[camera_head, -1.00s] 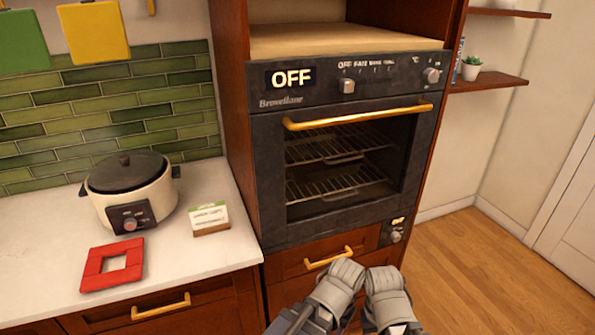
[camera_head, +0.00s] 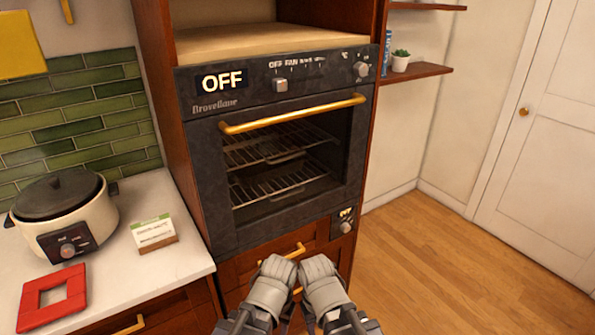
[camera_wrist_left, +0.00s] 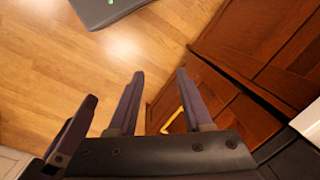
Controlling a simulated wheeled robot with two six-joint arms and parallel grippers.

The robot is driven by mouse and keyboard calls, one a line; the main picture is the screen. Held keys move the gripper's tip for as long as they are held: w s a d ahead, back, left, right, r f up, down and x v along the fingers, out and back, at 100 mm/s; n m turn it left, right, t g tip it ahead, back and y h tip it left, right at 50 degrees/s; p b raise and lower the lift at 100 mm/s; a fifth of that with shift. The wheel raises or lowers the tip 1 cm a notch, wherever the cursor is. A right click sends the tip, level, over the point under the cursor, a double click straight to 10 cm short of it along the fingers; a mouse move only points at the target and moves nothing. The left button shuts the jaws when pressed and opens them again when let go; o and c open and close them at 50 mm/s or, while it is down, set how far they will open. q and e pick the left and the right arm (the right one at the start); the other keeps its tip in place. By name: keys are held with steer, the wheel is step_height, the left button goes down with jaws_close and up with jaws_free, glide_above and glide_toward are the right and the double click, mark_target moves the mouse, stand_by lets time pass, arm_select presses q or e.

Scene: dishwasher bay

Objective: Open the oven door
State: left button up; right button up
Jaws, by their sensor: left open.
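The oven (camera_head: 275,130) is dark and built into a wooden cabinet. Its door (camera_head: 210,190) is shut, with wire racks showing through the glass. A golden bar handle (camera_head: 292,113) runs along the door's top edge. My two grey arms are folded close together below the oven in the head view, well short of the handle, and their fingertips are hidden there. In the left wrist view my left gripper (camera_wrist_left: 158,90) is open and empty, pointing over the floor and cabinet front. Another dark finger-like part stands left of it; I cannot tell whether it belongs to my right gripper.
A drawer with a golden handle (camera_head: 290,255) lies under the oven, just beyond my arms. The counter at left holds a cooker (camera_head: 70,215), a card (camera_head: 153,234) and a red square frame (camera_head: 50,300). Wooden floor (camera_head: 440,270) is clear at right.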

arm_select(q)
steer(key=shift+o, duration=0.2)
steer(key=w+a+r+n+p, duration=0.1)
steer(key=w+a+r+p, duration=0.3)
steer(key=r+p, duration=0.5)
steer(key=shift+a+r+n+t+h, duration=0.2)
steer(key=shift+a+n+t+h, duration=0.1)
steer(key=shift+a+h, duration=0.1)
steer(key=m+t+h+p, duration=0.5)
steer(key=m+t+p, duration=0.2)
steer(key=m+t, duration=1.25)
glide_toward(301, 116)
steer(key=w+r, duration=0.1)
steer(key=w, duration=0.3)
steer(key=shift+m+g, duration=0.25)
steer(key=shift+g, duration=0.2)
steer(key=shift+d+p+x, duration=0.2)
steer(key=shift+p+x, duration=0.1)
steer(key=shift+x, duration=1.65)
steer(key=shift+d+p+x, duration=0.15)
steer(key=shift+p+x, duration=0.15)
steer(key=shift+x, duration=1.6)
steer(key=shift+s+r, duration=0.15)
